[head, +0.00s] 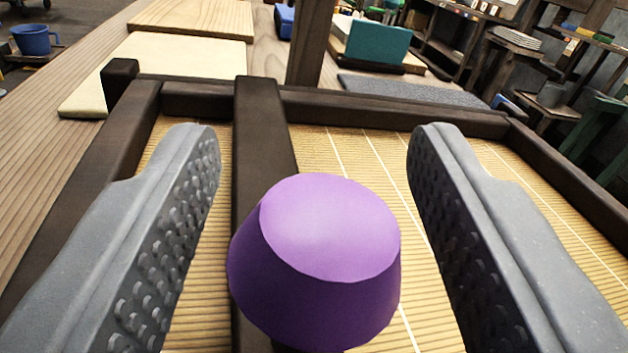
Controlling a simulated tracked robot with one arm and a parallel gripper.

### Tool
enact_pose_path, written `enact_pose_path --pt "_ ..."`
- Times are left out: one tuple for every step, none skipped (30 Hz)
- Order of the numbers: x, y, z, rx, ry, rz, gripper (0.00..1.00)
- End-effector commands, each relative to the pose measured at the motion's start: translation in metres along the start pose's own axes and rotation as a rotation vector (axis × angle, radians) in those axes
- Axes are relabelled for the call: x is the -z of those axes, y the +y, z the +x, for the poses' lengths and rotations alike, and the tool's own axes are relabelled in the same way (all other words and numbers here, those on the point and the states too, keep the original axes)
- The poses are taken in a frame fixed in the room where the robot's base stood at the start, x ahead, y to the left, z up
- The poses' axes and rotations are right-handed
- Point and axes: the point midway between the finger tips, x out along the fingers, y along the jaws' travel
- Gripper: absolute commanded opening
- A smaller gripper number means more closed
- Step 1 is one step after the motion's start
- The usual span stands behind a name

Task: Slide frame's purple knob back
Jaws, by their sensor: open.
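The purple knob (318,255) is a faceted, tapered block with a flat top, in the lower middle of the head view. The dark wooden frame (395,114) lies around a ribbed bamboo-like mat (350,160) with pale lines across it. A dark bar (262,135) runs across the frame from near to far, just left of the knob's middle. My gripper (318,150) is open, with one grey studded finger on each side of the knob. Gaps show between both fingers and the knob. The knob's base is hidden beneath it.
A dark post (312,40) stands behind the frame. Pale boards (165,65) lie on the wooden table at the back left. A teal block (378,43) and a grey mat (415,88) are at the back right.

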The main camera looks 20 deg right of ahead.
Motion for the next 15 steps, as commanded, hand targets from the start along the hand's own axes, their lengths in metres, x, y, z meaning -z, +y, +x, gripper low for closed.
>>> enact_pose_path --pt "0.0 0.0 -0.005 0.001 -0.002 0.0 0.5" --pt "0.0 0.0 -0.008 0.001 -0.003 0.001 0.5" --pt "0.0 0.001 -0.012 0.0 -0.002 0.001 0.5" --pt "0.001 0.001 -0.016 0.0 -0.001 0.001 0.5" --pt "0.001 0.001 -0.02 -0.001 0.001 0.001 0.5" --pt "0.001 0.0 -0.026 0.0 0.0 0.001 0.5" --pt "0.0 -0.001 -0.031 0.001 -0.002 0.001 0.5" --pt "-0.001 -0.001 -0.035 0.003 -0.004 0.001 0.5" --pt "-0.001 -0.001 -0.041 0.003 -0.003 0.0 0.5" --pt "0.0 -0.001 -0.045 0.002 -0.002 0.0 0.5" --pt "0.001 0.0 -0.049 0.001 0.001 -0.001 0.5" --pt "0.001 0.0 -0.056 0.001 0.002 -0.001 0.5" --pt "0.001 -0.001 -0.06 0.002 0.001 -0.001 0.5" --pt "0.001 -0.001 -0.065 0.002 0.0 -0.001 0.5" --pt "0.001 -0.001 -0.07 0.003 0.0 -0.001 0.5"
